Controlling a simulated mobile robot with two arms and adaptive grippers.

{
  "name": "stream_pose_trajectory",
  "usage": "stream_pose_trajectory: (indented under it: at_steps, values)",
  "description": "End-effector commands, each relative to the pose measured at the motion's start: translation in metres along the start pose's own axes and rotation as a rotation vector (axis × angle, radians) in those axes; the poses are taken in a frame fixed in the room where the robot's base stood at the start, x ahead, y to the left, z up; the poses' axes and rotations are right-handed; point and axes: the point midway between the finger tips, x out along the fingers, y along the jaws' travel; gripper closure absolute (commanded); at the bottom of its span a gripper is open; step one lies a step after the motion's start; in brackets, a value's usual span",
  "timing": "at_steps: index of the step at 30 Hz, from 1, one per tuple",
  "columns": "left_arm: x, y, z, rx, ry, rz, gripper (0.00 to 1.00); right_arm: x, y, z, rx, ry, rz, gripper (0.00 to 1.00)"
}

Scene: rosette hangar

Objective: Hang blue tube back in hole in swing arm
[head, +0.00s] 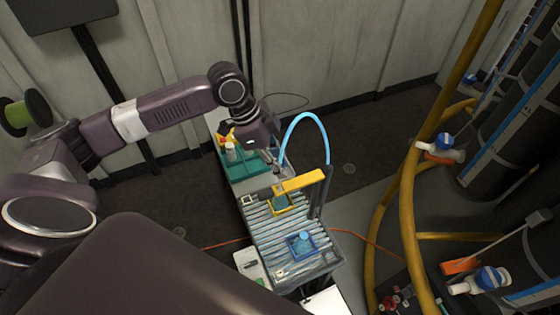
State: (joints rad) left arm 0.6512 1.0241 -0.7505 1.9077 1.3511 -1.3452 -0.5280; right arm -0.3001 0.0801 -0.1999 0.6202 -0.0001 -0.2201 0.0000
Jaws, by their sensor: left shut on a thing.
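The blue tube (305,116) stands up in a tall arc over the slatted bench. One end comes down at my left gripper (277,167), which is shut on it; the fingertips are small and partly hidden. The other end comes down at the right end of the yellow swing arm (302,182), next to a dark post (316,205). My left gripper is just above the left part of the swing arm. I cannot make out the hole at this size, nor whether the held end touches the arm. My right gripper is not in view.
The slatted bench (272,238) carries a yellow frame (281,211) and a blue tray (316,241) with a blue round thing in it. A green tray (243,165) with bottles is behind. Yellow pipes (408,220) and dark cylinders (500,140) stand at the right.

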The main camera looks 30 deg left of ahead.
Motion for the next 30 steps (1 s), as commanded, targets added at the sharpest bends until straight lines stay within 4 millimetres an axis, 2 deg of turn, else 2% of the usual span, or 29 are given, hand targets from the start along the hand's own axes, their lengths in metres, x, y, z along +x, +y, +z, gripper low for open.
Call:
stream_pose_trajectory:
  at_steps: [18,30]
  values:
    - [0.023,0.000,0.010,0.000,0.000,0.000,0.99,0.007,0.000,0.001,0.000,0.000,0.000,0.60]
    - [0.024,0.000,0.010,0.000,0.000,0.000,0.99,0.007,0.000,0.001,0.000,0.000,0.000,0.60]
